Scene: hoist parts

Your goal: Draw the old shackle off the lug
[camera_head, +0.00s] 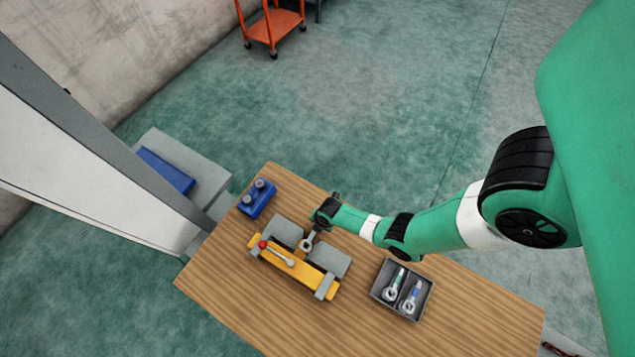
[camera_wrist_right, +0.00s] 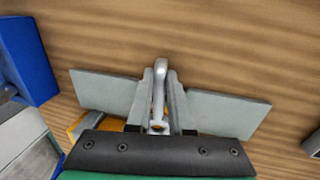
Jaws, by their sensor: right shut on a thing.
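The yellow lug fixture (camera_head: 318,280) with its grey plates stands on the table in the head view. The old shackle (camera_head: 307,243), a grey metal piece with a ring end, is at the middle of the fixture. My right gripper (camera_wrist_right: 161,76) is shut on the shackle, with one grey finger on each side of it. My left gripper is not in view.
A blue block with two round pegs (camera_head: 257,199) stands at the back left of the table. A grey divided tray (camera_head: 376,293) at the right holds two shackle-like parts. The right front tabletop is clear.

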